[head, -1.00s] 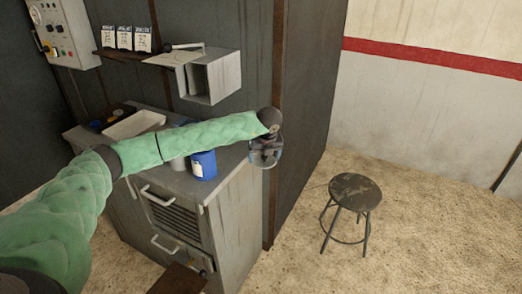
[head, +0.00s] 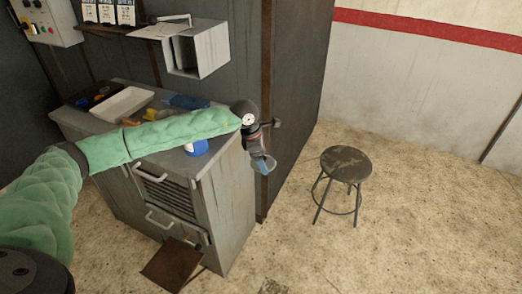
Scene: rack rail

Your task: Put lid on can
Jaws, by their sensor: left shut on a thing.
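A blue can (head: 196,148) with a pale label stands on the grey cabinet top, largely hidden behind my green-sleeved left forearm. My left gripper (head: 262,163) hangs at the right end of that arm, past the cabinet's right edge and to the right of the can, apart from it. It is shut on a small, flat, bluish thing, which looks like the lid (head: 264,165); the fingers partly cover it. My right gripper is not in view.
The grey cabinet (head: 222,205) also bears a white tray (head: 124,103) and a blue thing (head: 187,102) behind my arm. An open grey box (head: 203,50) is on the wall above. A round stool (head: 346,166) stands right on open floor.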

